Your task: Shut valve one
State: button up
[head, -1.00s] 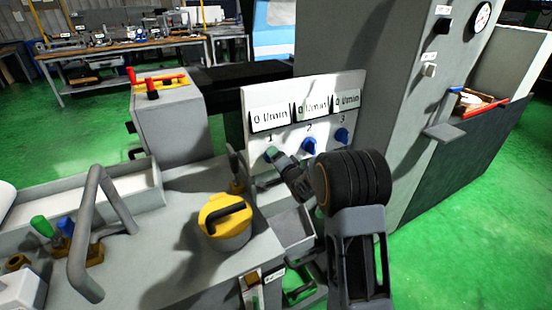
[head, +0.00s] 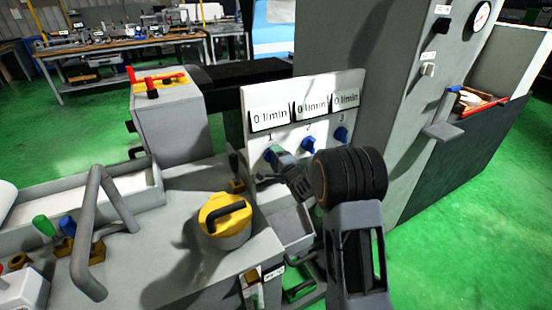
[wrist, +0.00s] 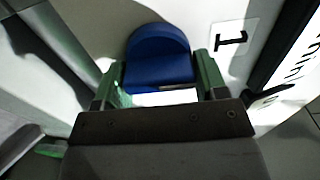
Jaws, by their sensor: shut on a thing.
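The valve panel (head: 260,98) is a white board with three blue knobs numbered 1, 2 and 3, each below a display that reads 0 l/min. Valve one (head: 268,155) is the leftmost blue knob, partly hidden by my gripper (head: 277,156). In the wrist view, valve one (wrist: 158,55) sits between the two green fingertips of my gripper (wrist: 160,77), beside a label "1". My gripper is shut on this knob. Valve two (head: 308,145) and valve three (head: 341,134) are to the right and untouched.
A yellow-lidded pot (head: 226,217) stands on the machine bed left of my arm. A bent grey handle (head: 88,225) rises at the left front. A tall grey cabinet (head: 400,100) stands right of the panel. Green floor is free at the right.

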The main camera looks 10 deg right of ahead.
dwell(0.3)
jog(key=o, duration=0.9)
jog(key=v, duration=1.3)
jog(key=shift+s, duration=0.35)
jog(key=shift+d, duration=0.1)
jog(key=shift+f, duration=0.1)
